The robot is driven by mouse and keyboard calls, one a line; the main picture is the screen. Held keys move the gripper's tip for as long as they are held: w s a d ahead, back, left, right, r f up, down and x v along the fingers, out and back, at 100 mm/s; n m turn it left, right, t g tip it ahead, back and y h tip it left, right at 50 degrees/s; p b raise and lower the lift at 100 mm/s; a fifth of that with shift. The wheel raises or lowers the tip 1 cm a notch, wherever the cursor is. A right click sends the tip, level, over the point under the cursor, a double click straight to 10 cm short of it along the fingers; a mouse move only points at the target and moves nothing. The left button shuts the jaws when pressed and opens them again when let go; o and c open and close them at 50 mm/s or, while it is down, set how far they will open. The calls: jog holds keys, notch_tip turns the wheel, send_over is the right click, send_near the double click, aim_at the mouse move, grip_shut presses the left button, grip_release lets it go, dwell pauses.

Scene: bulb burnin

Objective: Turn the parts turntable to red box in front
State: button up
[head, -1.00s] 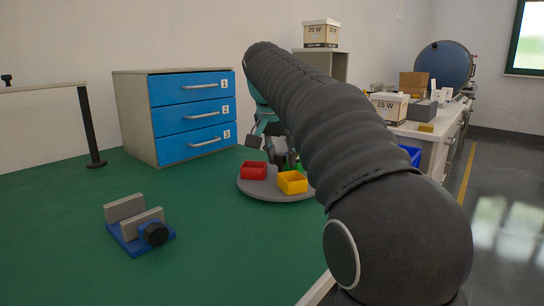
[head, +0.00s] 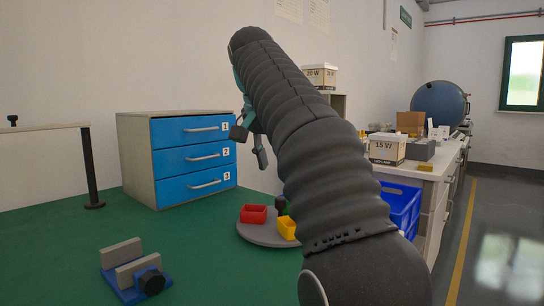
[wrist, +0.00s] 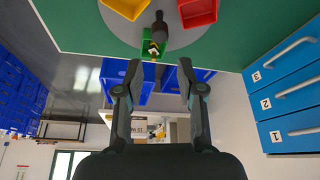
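The grey round turntable (head: 262,236) lies on the green bench top. The red box (head: 253,214) is at its left and the yellow box (head: 288,228) at its front right, partly behind my arm. In the wrist view, the red box (wrist: 198,11), yellow box (wrist: 124,6) and green box (wrist: 154,47) sit around a dark upright post (wrist: 160,30). The green box is almost wholly hidden in the head view. My gripper (head: 250,145) is raised above and behind the turntable, apart from it. The wrist view shows my gripper (wrist: 160,82) with fingers spread and nothing between them.
A cabinet (head: 134,165) with three blue drawers stands behind the turntable to the left. A blue-based vise (head: 135,272) sits at the front left. A blue crate (head: 402,205) and a side bench with cartons are to the right. The green surface between vise and turntable is clear.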

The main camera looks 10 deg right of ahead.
jog(key=shift+s+a+r, duration=0.1)
jog(key=shift+r, duration=0.25)
